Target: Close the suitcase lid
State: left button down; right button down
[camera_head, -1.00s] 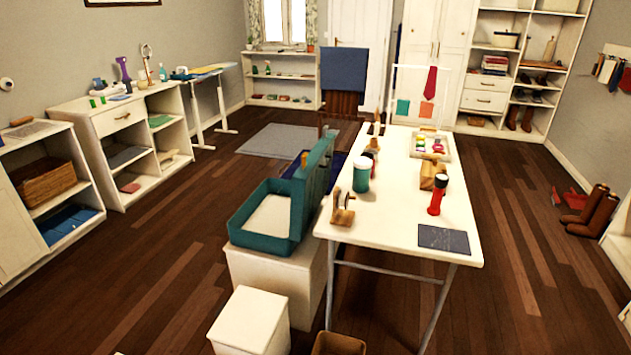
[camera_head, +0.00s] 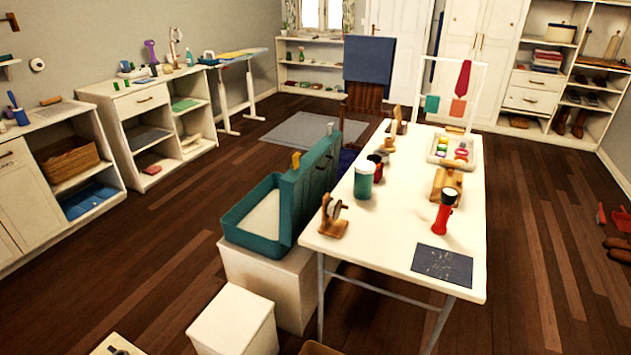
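The teal suitcase (camera_head: 250,240) stands open on a white box-like stand (camera_head: 268,283), left of the long white table. Its lid (camera_head: 312,190) is raised about upright on the side toward the table. The pale inside of the base (camera_head: 262,217) is visible and looks empty. A small yellow piece (camera_head: 296,160) shows at the lid's upper edge. Neither of my grippers is in view.
The white table (camera_head: 385,250) beside the suitcase holds a teal jar (camera_head: 363,181), a wooden tape holder (camera_head: 333,217), a red flashlight (camera_head: 445,211) and a dark mat (camera_head: 442,264). A low white box (camera_head: 232,322) stands in front. Wooden floor (camera_head: 160,240) on the left is clear.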

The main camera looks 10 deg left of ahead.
aim_at(302, 191)
jog(key=i+l, duration=0.25)
jog(key=l, duration=0.2)
jog(key=i+l, duration=0.25)
jog(key=l, duration=0.15)
jog(key=i+l+u, duration=0.1)
jog(key=i+l, duration=0.25)
jog(key=i, duration=0.15)
